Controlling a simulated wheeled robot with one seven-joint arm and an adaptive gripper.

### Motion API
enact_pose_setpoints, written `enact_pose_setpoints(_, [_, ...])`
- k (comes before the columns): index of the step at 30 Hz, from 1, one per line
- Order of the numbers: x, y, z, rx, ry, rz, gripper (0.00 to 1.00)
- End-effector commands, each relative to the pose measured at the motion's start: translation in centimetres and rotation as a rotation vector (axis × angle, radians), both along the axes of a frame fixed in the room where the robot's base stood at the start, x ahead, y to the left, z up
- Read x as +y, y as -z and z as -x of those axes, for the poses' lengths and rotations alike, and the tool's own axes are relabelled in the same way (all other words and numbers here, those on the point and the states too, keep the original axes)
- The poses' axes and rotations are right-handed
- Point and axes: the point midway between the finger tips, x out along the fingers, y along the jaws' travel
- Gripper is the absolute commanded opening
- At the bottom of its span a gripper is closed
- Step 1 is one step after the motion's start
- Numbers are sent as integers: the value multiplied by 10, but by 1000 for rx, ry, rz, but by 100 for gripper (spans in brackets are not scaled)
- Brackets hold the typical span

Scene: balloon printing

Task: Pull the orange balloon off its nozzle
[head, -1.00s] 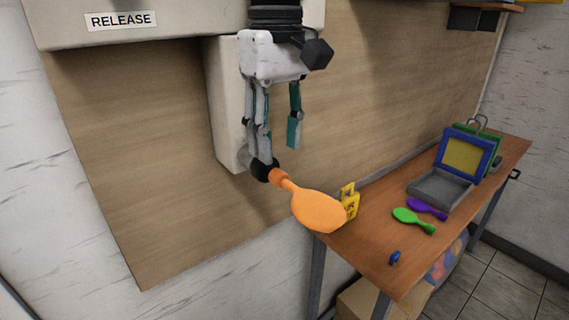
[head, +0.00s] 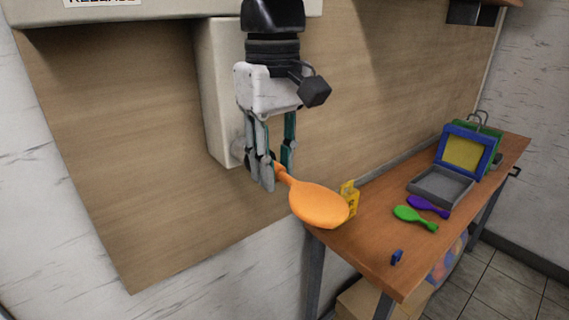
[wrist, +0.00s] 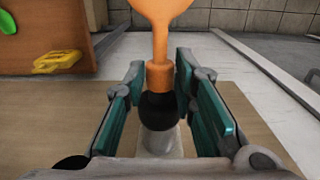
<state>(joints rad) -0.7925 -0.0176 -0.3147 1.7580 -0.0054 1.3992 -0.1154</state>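The orange balloon (head: 318,205) hangs out from the wall unit, its neck fitted on a black nozzle. In the wrist view the orange neck (wrist: 159,76) sits over the dark nozzle (wrist: 158,108), which stands on a pale base. My gripper (head: 275,178) is lowered around the neck and nozzle from above. In the wrist view the teal finger pads of my gripper (wrist: 165,90) lie on both sides, with a visible gap to the neck on each side. The gripper is open and holds nothing. In the head view the fingers hide the nozzle.
A wooden table (head: 365,235) stands to the right, with a yellow tag-like object (head: 349,198), a green balloon (head: 415,218), a purple balloon (head: 428,206), a small blue piece (head: 396,257) and a blue-framed printing screen (head: 466,152). The pale wall unit (head: 216,95) is close behind my gripper.

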Motion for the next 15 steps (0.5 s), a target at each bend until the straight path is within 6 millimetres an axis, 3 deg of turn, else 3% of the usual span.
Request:
enact_pose_setpoints(1, [0,0,0,0,0,0,7])
enact_pose_setpoints(2, [0,0,0,0,0,0,0])
enact_pose_setpoints(15, [0,0,0,0,0,0,0])
